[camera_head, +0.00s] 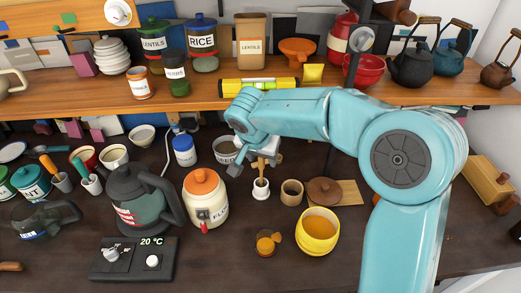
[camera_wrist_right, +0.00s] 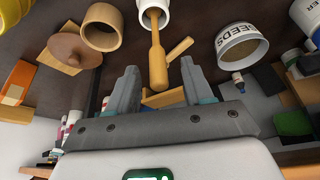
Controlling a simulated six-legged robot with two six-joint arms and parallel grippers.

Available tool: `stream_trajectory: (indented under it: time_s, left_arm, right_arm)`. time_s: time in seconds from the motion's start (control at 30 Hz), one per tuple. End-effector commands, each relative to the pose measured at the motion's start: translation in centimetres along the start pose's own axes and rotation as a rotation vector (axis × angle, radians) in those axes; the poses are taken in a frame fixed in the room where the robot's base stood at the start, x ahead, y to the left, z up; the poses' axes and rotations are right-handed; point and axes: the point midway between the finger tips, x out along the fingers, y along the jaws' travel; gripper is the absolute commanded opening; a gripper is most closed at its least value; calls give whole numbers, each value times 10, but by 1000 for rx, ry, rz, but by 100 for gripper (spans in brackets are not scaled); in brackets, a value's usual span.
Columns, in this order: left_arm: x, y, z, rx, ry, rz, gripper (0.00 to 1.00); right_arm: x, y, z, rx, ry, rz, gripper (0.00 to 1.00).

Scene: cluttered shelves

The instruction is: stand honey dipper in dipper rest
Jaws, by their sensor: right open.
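The wooden honey dipper (camera_head: 261,171) stands nearly upright in a small white cup-like rest (camera_head: 261,190) on the dark counter, below my right gripper (camera_head: 262,158). In the right wrist view the dipper (camera_wrist_right: 157,62) has its thick end toward me and its thin end inside the white rest (camera_wrist_right: 153,14). The fingers of my right gripper (camera_wrist_right: 159,76) are open, one on each side of the dipper's thick end, with gaps showing on both sides. My left gripper is out of view.
A brown wooden cup (camera_head: 291,192) and a yellow pot (camera_head: 318,231) stand to the right. The flour jar (camera_head: 205,199) stands left of the rest, and a grey bowl (camera_head: 226,149) behind. The wooden shelf (camera_head: 200,105) runs above. Some counter in front is clear.

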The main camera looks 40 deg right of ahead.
Motion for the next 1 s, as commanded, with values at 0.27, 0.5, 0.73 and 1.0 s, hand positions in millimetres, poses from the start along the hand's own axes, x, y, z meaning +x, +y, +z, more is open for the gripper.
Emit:
stream_trajectory:
  time_s: [0.27, 0.5, 0.73, 1.0]
  left_arm:
    - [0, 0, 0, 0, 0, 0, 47]
    - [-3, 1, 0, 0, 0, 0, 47]
    - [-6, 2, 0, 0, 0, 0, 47]
    - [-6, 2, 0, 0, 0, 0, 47]
  right_arm:
    - [-53, -1, -1, 1, 4, -7, 51]
    - [-117, -1, -1, 1, 3, -7, 51]
    - [-154, -1, 0, -1, 1, -3, 51]
    - [-162, 0, 0, 0, 0, -1, 51]
